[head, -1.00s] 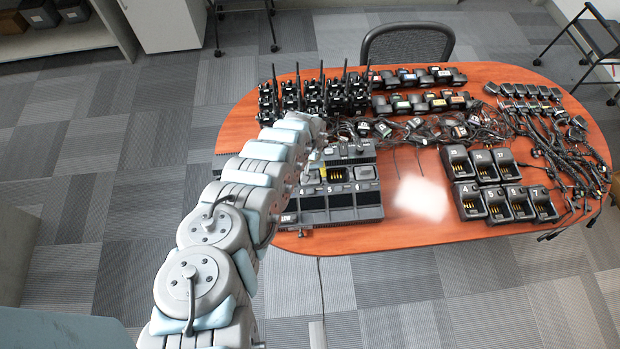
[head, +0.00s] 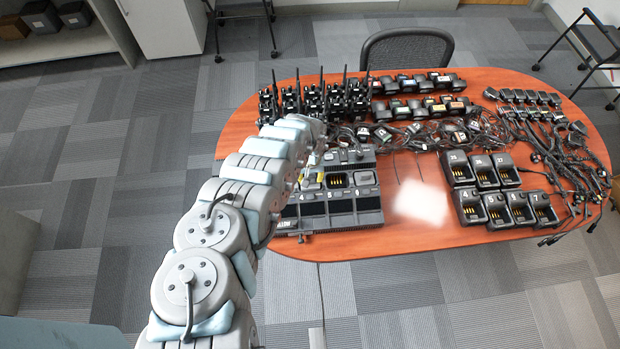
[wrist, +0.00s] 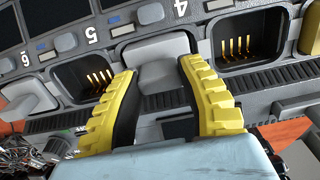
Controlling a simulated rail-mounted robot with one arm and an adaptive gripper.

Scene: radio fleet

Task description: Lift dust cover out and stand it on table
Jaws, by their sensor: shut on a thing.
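The grey dust cover (wrist: 158,52) is at the bay marked 4 of the black and grey multi-bay charger (head: 341,221), which lies on the table (head: 420,232). My gripper (wrist: 161,72) has its two yellow fingers closed on the cover's sides in the wrist view. The cover's lower part and the bay behind it are partly hidden, so I cannot tell how far it sits in the bay. In the head view my arm hides most of the gripper and the held cover.
Bay 5 (wrist: 95,75) is empty with gold contacts showing. Another grey cover (wrist: 25,98) is at bay 6. Upright radios (head: 315,100) stand behind the charger. Black single chargers (head: 497,208) stand to the right. Bare table lies between them.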

